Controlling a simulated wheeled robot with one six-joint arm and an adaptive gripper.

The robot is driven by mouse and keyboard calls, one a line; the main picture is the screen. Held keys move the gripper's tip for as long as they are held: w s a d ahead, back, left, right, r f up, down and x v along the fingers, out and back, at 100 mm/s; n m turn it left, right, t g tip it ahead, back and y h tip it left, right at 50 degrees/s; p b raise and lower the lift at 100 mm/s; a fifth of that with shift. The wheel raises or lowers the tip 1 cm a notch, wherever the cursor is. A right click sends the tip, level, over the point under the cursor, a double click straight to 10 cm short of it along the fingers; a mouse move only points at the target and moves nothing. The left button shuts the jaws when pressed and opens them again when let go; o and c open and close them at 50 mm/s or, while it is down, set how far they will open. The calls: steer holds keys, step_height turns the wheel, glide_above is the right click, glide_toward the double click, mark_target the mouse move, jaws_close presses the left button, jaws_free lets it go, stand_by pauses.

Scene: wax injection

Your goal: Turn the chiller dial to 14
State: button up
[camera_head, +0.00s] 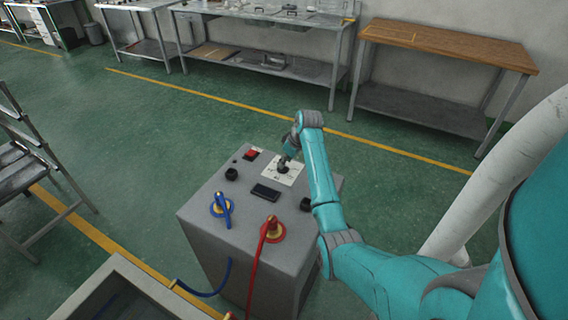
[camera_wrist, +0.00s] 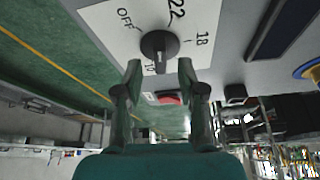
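The chiller dial (camera_wrist: 160,46) is a round black knob on a white label plate (camera_wrist: 105,17) marked OFF, 22 and 18. Another mark below the knob is partly hidden and hard to read. The knob's narrow grip bar points down in the wrist view, toward that mark. My gripper (camera_wrist: 160,70) is open, with one finger on each side of the bar's lower end and visible gaps between. In the head view the dial (camera_head: 283,169) sits on the grey chiller's top (camera_head: 235,185), with my gripper (camera_head: 289,155) just over it.
The chiller top also bears a red switch (camera_head: 251,155), a dark display (camera_head: 265,192), black knobs, a blue-handled valve (camera_head: 222,208) and a red-handled valve (camera_head: 271,230) with hoses. A wooden-topped bench (camera_head: 450,45) stands behind.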

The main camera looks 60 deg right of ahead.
steer(key=shift+x, duration=1.05)
jaws_close()
